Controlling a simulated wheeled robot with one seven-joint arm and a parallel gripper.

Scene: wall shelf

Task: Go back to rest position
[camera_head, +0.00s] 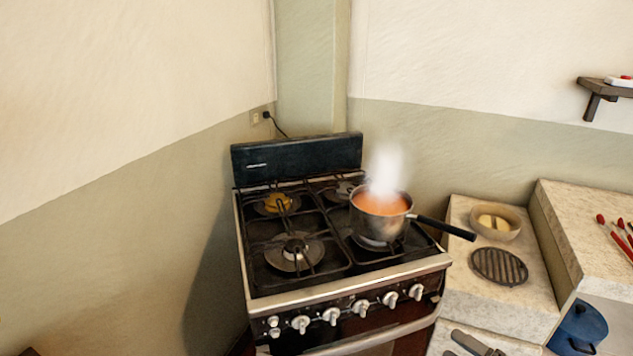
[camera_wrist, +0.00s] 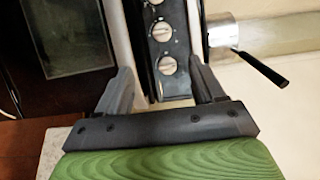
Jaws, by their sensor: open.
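My gripper (camera_wrist: 162,85) is open in the wrist view, its two dark grey fingers spread apart with nothing between them. It points toward the front of the stove (camera_wrist: 160,30), where white control knobs show beyond the fingers. In the head view a dark grey piece (camera_head: 475,343) at the bottom edge may be part of my gripper, but it is cut off. A metal saucepan (camera_head: 378,219) with orange contents stands on a right-hand burner and steams. Its black handle points right.
The stove (camera_head: 300,309) stands in the corner. A stone counter (camera_head: 548,300) at right holds a bowl (camera_head: 495,222) and a round grate (camera_head: 499,267). A blue pot (camera_head: 578,328) sits lower right. A small wall shelf (camera_head: 607,88) is upper right. Left of the stove is a bare wall.

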